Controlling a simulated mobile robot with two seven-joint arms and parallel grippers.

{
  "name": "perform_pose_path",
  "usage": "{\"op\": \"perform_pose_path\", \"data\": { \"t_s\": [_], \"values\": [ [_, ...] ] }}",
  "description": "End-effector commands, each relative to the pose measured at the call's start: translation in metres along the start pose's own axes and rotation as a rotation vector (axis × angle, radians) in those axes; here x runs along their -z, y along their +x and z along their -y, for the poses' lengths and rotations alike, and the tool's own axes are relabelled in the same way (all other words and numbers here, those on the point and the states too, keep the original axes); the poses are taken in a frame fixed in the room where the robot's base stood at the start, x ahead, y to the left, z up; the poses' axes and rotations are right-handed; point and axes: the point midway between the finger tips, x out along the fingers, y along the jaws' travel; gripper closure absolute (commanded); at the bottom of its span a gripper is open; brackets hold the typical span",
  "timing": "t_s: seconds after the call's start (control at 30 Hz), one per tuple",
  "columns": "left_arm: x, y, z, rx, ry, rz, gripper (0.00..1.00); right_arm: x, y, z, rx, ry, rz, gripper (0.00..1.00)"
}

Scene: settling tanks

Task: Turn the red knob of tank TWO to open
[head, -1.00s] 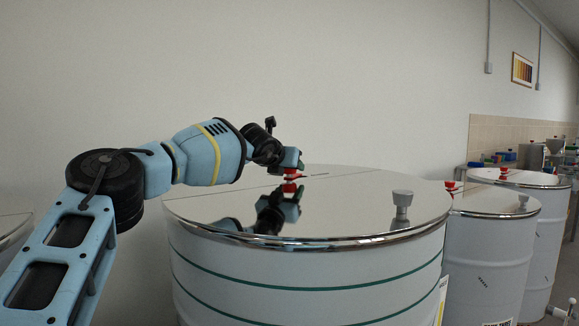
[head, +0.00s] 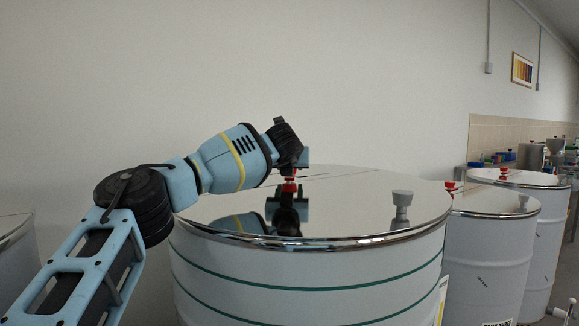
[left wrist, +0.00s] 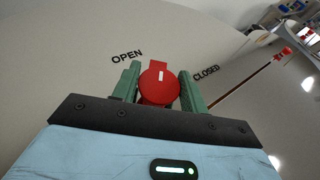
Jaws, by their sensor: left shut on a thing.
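The red knob (head: 289,187) sits on the shiny lid of the nearest large white tank (head: 340,208); no number on this tank is readable. In the left wrist view the knob (left wrist: 160,88) lies between the green fingers of my left gripper (left wrist: 159,87), which is shut on it. Its tab and white mark point between the words OPEN (left wrist: 127,57) and CLOSED (left wrist: 206,73). In the head view my left gripper (head: 292,172) comes down over the knob from above and hides its top. My right gripper is not in view.
A grey knob (head: 402,205) stands on the same lid at the right. More white tanks with red knobs (head: 450,186) stand further right, and another lid edge (head: 14,230) shows at far left. A bench with equipment is at the back right.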

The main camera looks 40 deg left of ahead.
Motion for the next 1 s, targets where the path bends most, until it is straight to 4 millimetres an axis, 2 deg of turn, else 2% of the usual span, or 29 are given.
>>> {"op": "perform_pose_path", "data": {
  "t_s": [0.47, 0.5, 0.63, 1.0],
  "values": [
    [0.0020, 0.0013, -0.0004, -0.015, -0.002, -0.004, 0.79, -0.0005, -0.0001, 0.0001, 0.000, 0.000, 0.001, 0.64],
    [0.0021, 0.0013, -0.0004, -0.015, -0.002, -0.004, 0.54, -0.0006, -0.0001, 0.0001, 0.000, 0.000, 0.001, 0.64],
    [0.0018, 0.0012, -0.0003, -0.014, -0.002, -0.003, 0.38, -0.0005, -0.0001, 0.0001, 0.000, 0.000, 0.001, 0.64],
    [0.0010, -0.0025, 0.0000, -0.012, -0.003, -0.002, 0.38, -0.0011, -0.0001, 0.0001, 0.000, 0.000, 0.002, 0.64]
  ]
}}
